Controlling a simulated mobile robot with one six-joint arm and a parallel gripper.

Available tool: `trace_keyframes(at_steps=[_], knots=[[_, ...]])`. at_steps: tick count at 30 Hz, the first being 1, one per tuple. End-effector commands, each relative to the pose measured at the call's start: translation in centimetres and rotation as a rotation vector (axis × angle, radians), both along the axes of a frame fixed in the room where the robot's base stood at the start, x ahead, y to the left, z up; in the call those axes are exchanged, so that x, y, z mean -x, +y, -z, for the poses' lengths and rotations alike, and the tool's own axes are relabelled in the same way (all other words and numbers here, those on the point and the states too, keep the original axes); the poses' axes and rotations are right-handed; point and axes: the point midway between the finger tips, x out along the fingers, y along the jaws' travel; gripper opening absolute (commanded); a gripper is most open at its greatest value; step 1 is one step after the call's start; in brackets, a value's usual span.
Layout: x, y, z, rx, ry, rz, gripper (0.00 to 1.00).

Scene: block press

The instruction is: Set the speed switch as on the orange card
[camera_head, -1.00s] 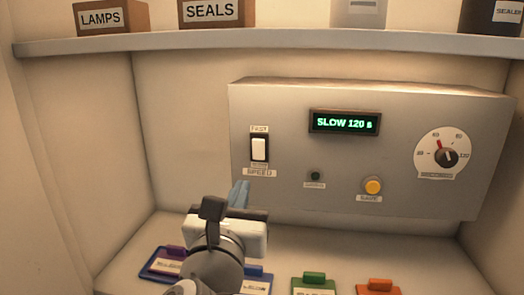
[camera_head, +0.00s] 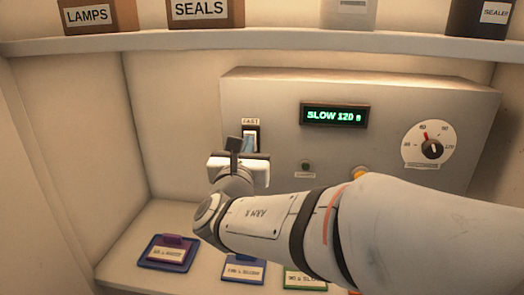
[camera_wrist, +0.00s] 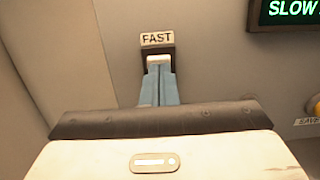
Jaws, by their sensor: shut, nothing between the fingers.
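The speed switch (camera_head: 251,131) is a pale rocker in a black frame on the grey press panel, with a FAST label above it. In the wrist view its white top (camera_wrist: 158,60) shows just under the label. My gripper (camera_head: 249,143) is shut and empty, its blue fingertips in front of the switch. In the wrist view the fingertips (camera_wrist: 160,72) overlap the switch and hide its lower part; I cannot tell whether they touch it. The display (camera_head: 335,115) reads SLOW 120 s.
A purple card lies on a blue tray (camera_head: 147,262) at the left of the worktop. A blue card (camera_head: 243,269) and a green card (camera_head: 303,279) lie beside it. A dial (camera_head: 430,146) is at the panel's right. The yellow button (camera_head: 360,173) is partly hidden by my arm.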

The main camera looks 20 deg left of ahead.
Motion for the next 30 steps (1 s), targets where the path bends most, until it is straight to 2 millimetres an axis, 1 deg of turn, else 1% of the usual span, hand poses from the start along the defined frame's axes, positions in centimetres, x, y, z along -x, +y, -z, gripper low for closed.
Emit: trace_keyframes(at_steps=[3, 14, 19, 21, 26, 30], knots=[[-0.63, 0.08, -0.10, 0.001, 0.000, 0.001, 0.00], [-0.70, 0.13, -0.10, 0.000, 0.002, 0.000, 0.00], [-1.25, 0.20, -0.97, 0.012, 0.057, 0.002, 0.00], [-1.22, 0.19, -0.25, 0.013, 0.058, 0.002, 0.00], [-1.19, 0.18, -0.23, 0.013, 0.058, 0.002, 0.00], [-0.61, -0.10, -0.40, 0.011, 0.056, 0.003, 0.00]])
